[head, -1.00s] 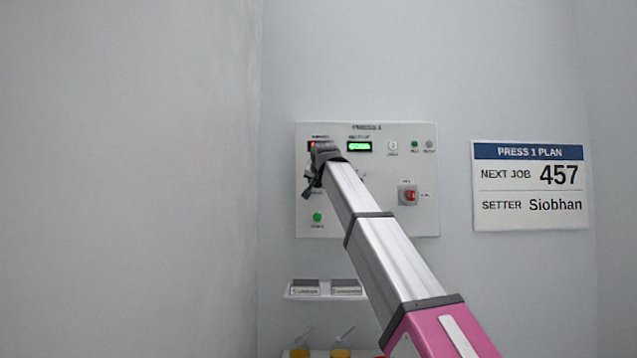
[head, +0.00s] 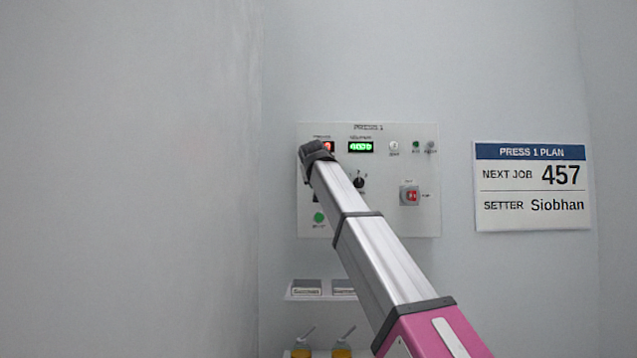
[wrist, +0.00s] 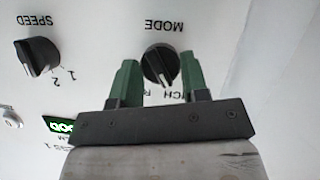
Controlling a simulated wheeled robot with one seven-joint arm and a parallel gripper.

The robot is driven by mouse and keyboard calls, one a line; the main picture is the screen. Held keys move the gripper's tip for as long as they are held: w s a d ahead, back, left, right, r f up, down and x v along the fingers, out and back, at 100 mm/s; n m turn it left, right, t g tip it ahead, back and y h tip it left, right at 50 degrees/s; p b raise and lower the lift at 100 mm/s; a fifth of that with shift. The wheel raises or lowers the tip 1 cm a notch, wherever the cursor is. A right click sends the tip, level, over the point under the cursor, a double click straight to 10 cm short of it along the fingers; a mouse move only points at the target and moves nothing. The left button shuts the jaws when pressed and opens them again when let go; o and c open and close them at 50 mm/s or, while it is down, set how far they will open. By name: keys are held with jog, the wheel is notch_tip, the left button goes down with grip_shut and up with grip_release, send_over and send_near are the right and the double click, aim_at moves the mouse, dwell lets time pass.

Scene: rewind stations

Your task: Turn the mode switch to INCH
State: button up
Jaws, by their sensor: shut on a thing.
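The mode switch (wrist: 160,64) is a black round knob under the upside-down word MODE in the wrist view. The knob's pale mark points down and slightly right in the picture. The position lettering below it, with part of INCH showing, is partly hidden by the gripper, so the chosen position is unclear. In the head view my gripper (head: 316,152) is at the left of the white press panel (head: 420,225), and my arm hides much of the switch area.
A black speed knob (wrist: 38,57) is beside the mode switch; it also shows in the head view (head: 358,182). The panel has a green display (head: 360,147), a red switch (head: 410,195) and a green button (head: 319,217). A plan sign (head: 532,186) hangs right.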

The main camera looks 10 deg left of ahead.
dwell(0.3)
jog(key=o, duration=0.9)
jog(key=shift+s, duration=0.15)
jog(key=v, duration=1)
jog(key=shift+s+d+r, duration=0.1)
jog(key=shift+s, duration=0.15)
jog(key=shift+s, duration=0.1)
